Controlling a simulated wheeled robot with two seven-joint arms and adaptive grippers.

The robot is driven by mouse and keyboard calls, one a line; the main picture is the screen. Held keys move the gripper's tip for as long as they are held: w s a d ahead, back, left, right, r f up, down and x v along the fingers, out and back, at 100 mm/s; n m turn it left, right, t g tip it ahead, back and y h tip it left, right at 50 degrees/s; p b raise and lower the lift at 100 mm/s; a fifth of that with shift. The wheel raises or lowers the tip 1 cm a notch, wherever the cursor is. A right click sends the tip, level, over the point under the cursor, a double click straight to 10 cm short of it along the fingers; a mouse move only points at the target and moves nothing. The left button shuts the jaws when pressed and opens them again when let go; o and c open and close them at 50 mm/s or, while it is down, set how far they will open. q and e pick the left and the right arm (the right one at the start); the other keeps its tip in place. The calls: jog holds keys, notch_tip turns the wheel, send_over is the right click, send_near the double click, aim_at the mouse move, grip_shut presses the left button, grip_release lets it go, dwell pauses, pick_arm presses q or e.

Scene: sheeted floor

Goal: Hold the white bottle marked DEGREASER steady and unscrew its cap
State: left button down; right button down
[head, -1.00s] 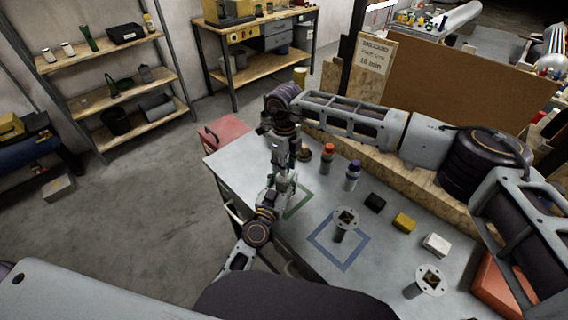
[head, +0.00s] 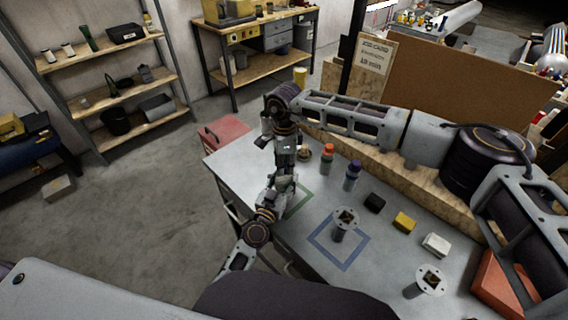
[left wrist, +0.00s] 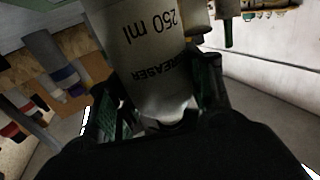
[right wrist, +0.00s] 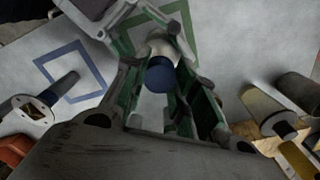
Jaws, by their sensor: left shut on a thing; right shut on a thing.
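The white bottle (left wrist: 150,60) shows "250 ml" and part of its DEGREASER label in the left wrist view. My left gripper (left wrist: 160,110) is shut around its body. In the right wrist view the bottle's dark blue cap (right wrist: 160,75) sits over its pale shoulder (right wrist: 160,46). My right gripper (right wrist: 163,98) is shut on the cap, above the left one. In the head view my right gripper (head: 285,158) and left gripper (head: 283,182) meet over the table's left part and hide most of the bottle. I cannot tell how loose the cap is.
The grey table (head: 300,245) carries a blue square outline (head: 347,268) and a green one (head: 303,197). An orange-capped bottle (head: 327,155), a purple-capped bottle (head: 352,176), black, yellow and white blocks, and two flanged posts stand to the right.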

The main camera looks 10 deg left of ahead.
jog(key=n, duration=1.1)
jog(key=shift+n, duration=0.4)
jog(key=n, duration=0.4)
jog(key=shift+r, duration=1.2)
dwell(1.0)
jog(key=shift+r, duration=1.95)
